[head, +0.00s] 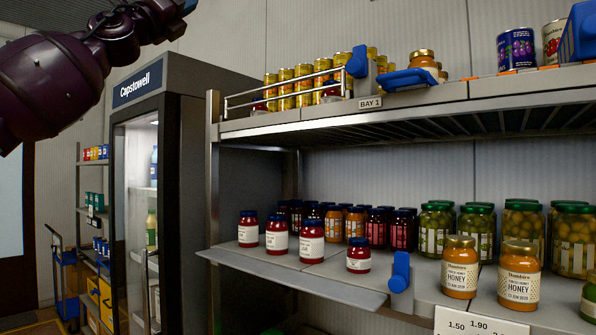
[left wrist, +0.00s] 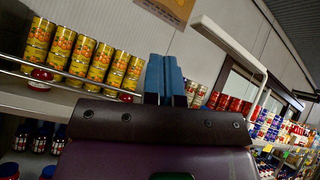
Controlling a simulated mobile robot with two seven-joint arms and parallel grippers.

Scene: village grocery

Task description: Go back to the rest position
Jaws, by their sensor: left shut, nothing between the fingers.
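My left arm comes in at the top left of the head view, raised in front of the fridge and wall. Its end reaches the top edge, so the gripper is mostly cut off there. In the left wrist view my left gripper (left wrist: 165,78) has its two blue fingers together, with nothing between them. Behind the fingers is a pale wall, with a row of yellow cans (left wrist: 88,60) to their left. I cannot tell the exact distance from the fingers to the cans. My right gripper is in neither view.
A two-level shelf (head: 300,122) fills the right side. Yellow cans (head: 303,85) stand behind a wire rail above.

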